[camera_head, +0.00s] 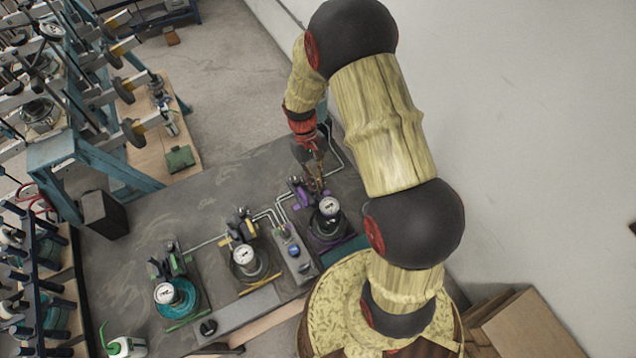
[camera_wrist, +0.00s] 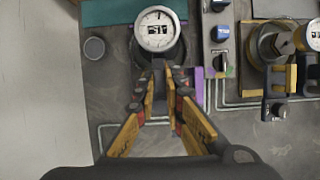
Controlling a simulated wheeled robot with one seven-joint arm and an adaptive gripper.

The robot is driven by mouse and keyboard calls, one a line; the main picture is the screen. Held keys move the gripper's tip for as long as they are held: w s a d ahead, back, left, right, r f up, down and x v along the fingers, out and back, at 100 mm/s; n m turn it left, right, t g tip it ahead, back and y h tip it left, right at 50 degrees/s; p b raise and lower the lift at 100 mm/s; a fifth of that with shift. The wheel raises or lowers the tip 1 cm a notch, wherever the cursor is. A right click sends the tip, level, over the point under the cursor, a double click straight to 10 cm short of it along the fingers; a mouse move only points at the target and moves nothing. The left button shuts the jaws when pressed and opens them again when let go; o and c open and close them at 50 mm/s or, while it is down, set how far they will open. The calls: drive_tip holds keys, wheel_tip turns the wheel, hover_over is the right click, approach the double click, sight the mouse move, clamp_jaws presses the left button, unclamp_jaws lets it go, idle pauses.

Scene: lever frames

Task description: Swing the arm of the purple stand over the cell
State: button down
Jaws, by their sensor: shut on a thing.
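The purple stand (camera_head: 299,191) is at the right end of the dark table in the head view, partly hidden by my gripper; a purple strip of it (camera_wrist: 198,88) shows in the wrist view. The cell (camera_head: 328,226), topped by a white round dial (camera_head: 329,207), sits just in front of it. In the wrist view the dial (camera_wrist: 157,30) is straight beyond my fingertips. My gripper (camera_wrist: 161,78) points down at the stand and is shut on a dark narrow part, apparently the stand's arm. The fingers hide most of that arm, so its exact angle over the cell is unclear.
A yellow-marked stand with its gauge (camera_head: 244,257) and a green-marked one with a teal-based gauge (camera_head: 166,293) stand to the left. A control box with knobs (camera_head: 293,250) lies between. Thin pipes (camera_head: 265,213) cross the table. A wall rises at the right.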

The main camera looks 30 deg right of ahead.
drive_tip(key=shift+w+r, duration=0.1)
drive_tip(key=c, duration=1.9)
unclamp_jaws()
drive_tip(key=v, duration=1.2)
